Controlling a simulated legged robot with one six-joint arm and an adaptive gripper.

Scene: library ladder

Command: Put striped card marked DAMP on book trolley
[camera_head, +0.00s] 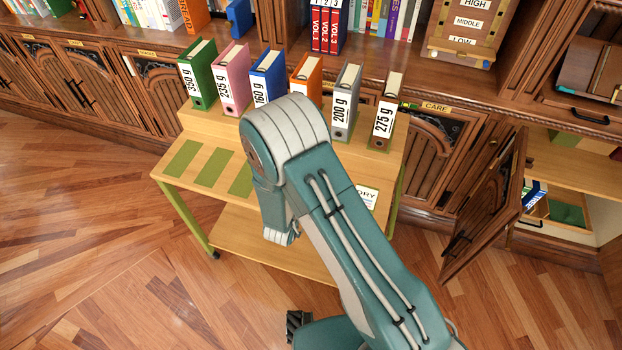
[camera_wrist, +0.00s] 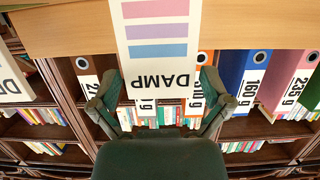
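The striped DAMP card (camera_wrist: 158,12) is white with pink, purple and blue bars, and shows upside down in the wrist view. My gripper (camera_wrist: 161,76) has one fingertip at each side edge of this card, apparently shut on it across its width. The book trolley (camera_head: 227,237) is light wood with green legs and green strips on its top. Its top (camera_wrist: 70,28) also shows in the wrist view, behind the card. In the head view my arm hides the gripper and the DAMP card. I cannot tell whether the card touches the trolley.
Several weighted binders, including a green one (camera_head: 199,75) and a pink one (camera_head: 231,78), stand along the trolley's back. Another card (camera_head: 367,197), its lettering partly hidden, is at the trolley's right end. A cabinet door (camera_head: 487,205) hangs open at right. Floor is clear at left.

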